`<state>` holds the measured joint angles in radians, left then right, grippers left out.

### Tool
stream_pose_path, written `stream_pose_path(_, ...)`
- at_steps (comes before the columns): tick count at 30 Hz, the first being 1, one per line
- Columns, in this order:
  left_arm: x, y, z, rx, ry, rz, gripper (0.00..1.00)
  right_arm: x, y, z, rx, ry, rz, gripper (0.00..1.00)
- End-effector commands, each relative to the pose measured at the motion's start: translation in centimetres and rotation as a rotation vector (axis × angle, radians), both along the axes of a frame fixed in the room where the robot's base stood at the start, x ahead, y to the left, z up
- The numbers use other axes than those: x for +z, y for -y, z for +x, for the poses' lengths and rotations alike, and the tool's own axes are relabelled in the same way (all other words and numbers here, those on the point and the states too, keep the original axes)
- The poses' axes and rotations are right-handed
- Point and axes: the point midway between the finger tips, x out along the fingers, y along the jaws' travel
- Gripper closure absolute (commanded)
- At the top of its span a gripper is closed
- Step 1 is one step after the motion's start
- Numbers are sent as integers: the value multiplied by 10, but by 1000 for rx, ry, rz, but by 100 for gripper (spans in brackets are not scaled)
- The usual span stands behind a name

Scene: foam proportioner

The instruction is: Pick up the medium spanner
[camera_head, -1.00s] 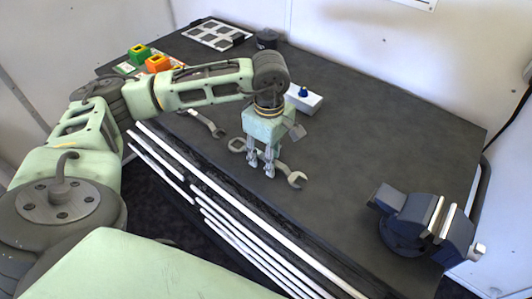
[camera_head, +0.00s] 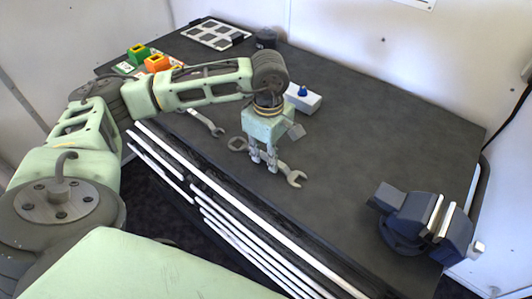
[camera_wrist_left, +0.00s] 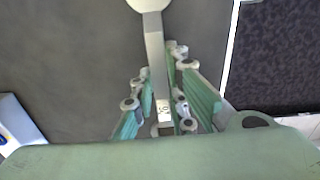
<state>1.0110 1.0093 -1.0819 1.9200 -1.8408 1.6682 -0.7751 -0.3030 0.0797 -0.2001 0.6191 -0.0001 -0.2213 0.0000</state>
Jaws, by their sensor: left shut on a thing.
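A grey metal spanner (camera_head: 296,177) lies at or just above the dark table top, near its front edge. Its open jaw points right and its ring end is at the left. My left gripper (camera_head: 264,160) points down over its middle and is shut on its shaft. In the left wrist view the shaft (camera_wrist_left: 154,50) runs between the green finger pads of the gripper (camera_wrist_left: 160,105), with a small white marking near the fingers. A second grey spanner (camera_head: 214,128) lies to the left, partly hidden by my arm. My right gripper is not in view.
A blue vice (camera_head: 415,222) stands at the table's right front. A white box with a blue knob (camera_head: 305,100) sits behind the gripper. The table's right middle is clear.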

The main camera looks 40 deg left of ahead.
Motion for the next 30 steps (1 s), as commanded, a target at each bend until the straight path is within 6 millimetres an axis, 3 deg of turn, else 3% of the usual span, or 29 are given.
stream_pose_path(8,12,0,1,0,5,-1,100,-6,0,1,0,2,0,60)
stream_pose_path(13,39,0,1,-2,7,0,100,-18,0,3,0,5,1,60)
stream_pose_path(24,87,82,-7,-8,5,-2,100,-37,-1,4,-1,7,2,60)
stream_pose_path(30,105,108,-10,-2,2,-1,100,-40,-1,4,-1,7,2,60)
